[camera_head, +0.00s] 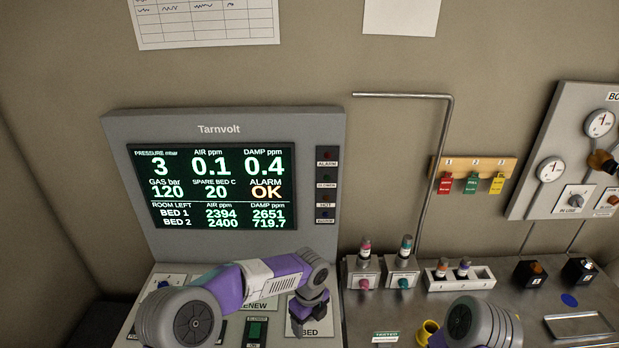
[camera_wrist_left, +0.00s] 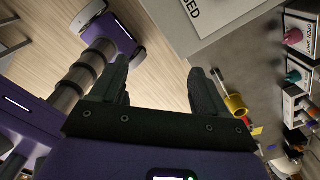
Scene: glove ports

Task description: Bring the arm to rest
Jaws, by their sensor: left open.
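My left arm comes in from the lower left in the head view, grey and purple. Its dark left gripper (camera_head: 310,318) points down over the sloped panel with the BED label (camera_head: 302,328), in front of the Tarnvolt monitor (camera_head: 215,200). In the left wrist view the two black fingers (camera_wrist_left: 157,88) stand wide apart with nothing between them but wooden floor (camera_wrist_left: 160,75) beyond. A grey and purple part of my right arm (camera_head: 482,324) shows at the bottom edge of the head view. Its gripper is out of the frame.
On the metal bench (camera_head: 400,315) are capped vials in grey blocks (camera_head: 365,270), a white rack (camera_head: 460,275), black boxes (camera_head: 530,273), a shallow tray (camera_head: 580,325) and a yellow ring-shaped thing (camera_head: 427,330). A grey pipe (camera_head: 448,150) and tag board (camera_head: 472,168) are on the wall.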

